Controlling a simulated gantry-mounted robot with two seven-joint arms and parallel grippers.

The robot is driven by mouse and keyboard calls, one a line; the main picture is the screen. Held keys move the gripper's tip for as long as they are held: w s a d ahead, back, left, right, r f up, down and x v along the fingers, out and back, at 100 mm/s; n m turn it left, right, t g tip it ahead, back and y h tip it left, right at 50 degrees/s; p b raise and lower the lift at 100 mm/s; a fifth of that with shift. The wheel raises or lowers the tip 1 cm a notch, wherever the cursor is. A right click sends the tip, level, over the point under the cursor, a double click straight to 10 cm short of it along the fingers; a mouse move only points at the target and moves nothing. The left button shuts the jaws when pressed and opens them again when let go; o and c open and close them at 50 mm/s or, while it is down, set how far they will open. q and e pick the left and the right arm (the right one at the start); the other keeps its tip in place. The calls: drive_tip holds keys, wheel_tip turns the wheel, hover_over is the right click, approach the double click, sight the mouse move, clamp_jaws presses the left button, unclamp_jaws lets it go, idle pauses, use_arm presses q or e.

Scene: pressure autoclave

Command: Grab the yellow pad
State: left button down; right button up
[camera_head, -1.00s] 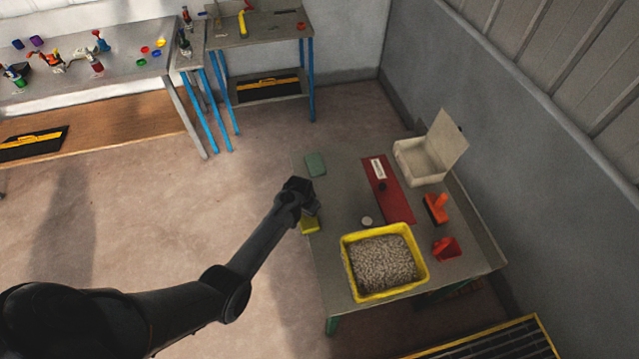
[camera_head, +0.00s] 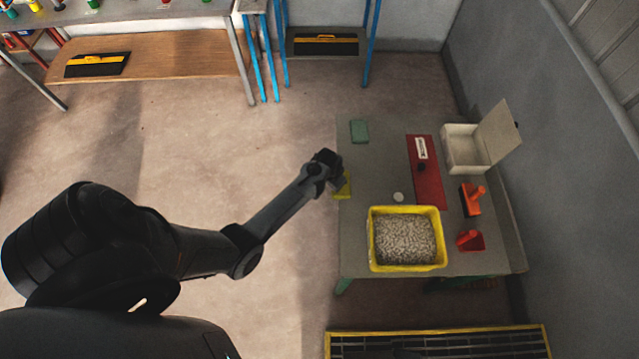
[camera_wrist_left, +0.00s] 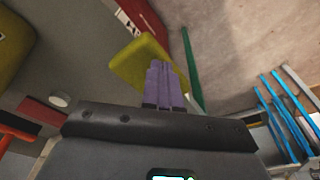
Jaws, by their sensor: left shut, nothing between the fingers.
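The yellow pad (camera_head: 343,187) lies at the left edge of the grey table, partly hidden by my left gripper (camera_head: 333,166) in the head view. In the left wrist view the yellow pad (camera_wrist_left: 143,60) is just beyond the purple fingertips (camera_wrist_left: 163,68), which overlap its lower part in the picture. The fingers are closed together with nothing between them. I cannot tell whether they touch the pad. My right gripper is not in view.
On the table (camera_head: 375,175) are a green pad (camera_head: 359,131), a yellow tray of pebbles (camera_head: 374,240), a small white disc (camera_head: 398,197), a red board (camera_head: 428,188), an open white box (camera_head: 463,150) and two red-orange tools (camera_head: 472,198). Open floor lies left of the table.

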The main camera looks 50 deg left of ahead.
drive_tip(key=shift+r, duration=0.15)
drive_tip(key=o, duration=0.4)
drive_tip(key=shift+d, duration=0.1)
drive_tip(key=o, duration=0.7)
use_arm(q)
drive_tip(key=s+d, duration=0.1)
drive_tip(key=s, duration=0.6)
